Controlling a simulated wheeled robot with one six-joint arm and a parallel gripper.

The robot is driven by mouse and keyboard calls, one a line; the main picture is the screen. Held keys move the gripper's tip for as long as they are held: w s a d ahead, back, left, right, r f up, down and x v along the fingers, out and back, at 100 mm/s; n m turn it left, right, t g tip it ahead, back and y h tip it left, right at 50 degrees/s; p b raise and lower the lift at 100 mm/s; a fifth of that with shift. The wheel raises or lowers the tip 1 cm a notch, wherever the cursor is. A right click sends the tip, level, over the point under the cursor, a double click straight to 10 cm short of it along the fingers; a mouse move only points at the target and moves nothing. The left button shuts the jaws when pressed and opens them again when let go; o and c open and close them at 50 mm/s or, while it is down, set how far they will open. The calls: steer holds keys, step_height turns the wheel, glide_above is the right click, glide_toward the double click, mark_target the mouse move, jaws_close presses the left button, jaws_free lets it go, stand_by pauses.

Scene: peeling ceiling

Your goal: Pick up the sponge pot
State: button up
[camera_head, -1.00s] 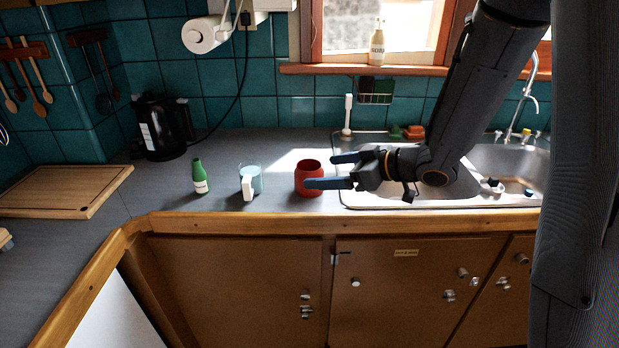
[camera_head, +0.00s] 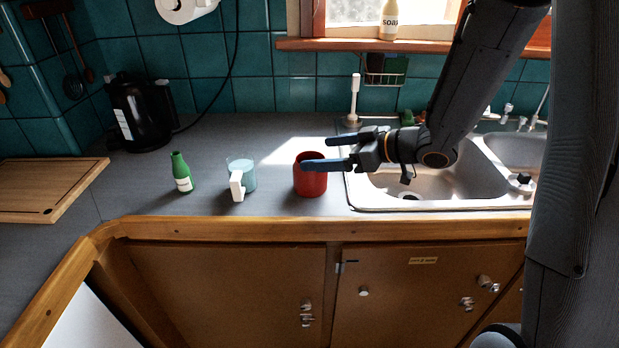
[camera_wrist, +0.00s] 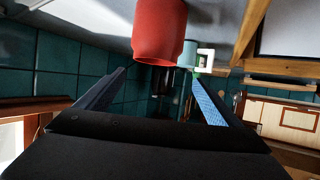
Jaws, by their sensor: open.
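A red, round, open-topped pot (camera_head: 311,183), which fits the sponge pot, stands upright on the grey counter left of the sink. Whether anything is inside it cannot be seen. My gripper (camera_head: 316,153) is open and empty, its fingers pointing left at about the height of the pot's rim. One finger crosses in front of the pot's upper part, and the other shows behind the rim. In the wrist view the picture is upside down: the pot (camera_wrist: 159,30) shows beyond and above my open gripper (camera_wrist: 160,76), with no finger clearly touching it.
A pale blue cup (camera_head: 246,176) with a white handle and a green bottle (camera_head: 181,173) stand left of the pot. A black kettle (camera_head: 138,112) and a wooden board (camera_head: 50,188) are farther left. The metal sink (camera_head: 445,198) lies right. Counter front of the pot is clear.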

mark_target(299, 170)
steer(key=f+b, duration=0.1)
steer(key=f, duration=0.1)
steer(key=w+f+b, duration=0.1)
steer(key=b, duration=0.1)
steer(key=w+f+b, duration=0.1)
steer(key=f+b, duration=0.1)
steer(key=shift+w+f, duration=0.1)
steer(key=shift+f, duration=0.2)
steer(key=shift+s+f+p+x, duration=0.15)
steer(key=shift+p+x, duration=0.3)
steer(key=shift+x, duration=1.5)
steer(key=shift+s+f+p+x, duration=0.15)
steer(key=shift+p+x, duration=0.25)
steer(key=shift+x, duration=1.55)
steer(key=shift+a+r, duration=0.1)
steer(key=c, duration=1.9)
steer(key=shift+r, duration=0.1)
steer(key=shift+c, duration=0.2)
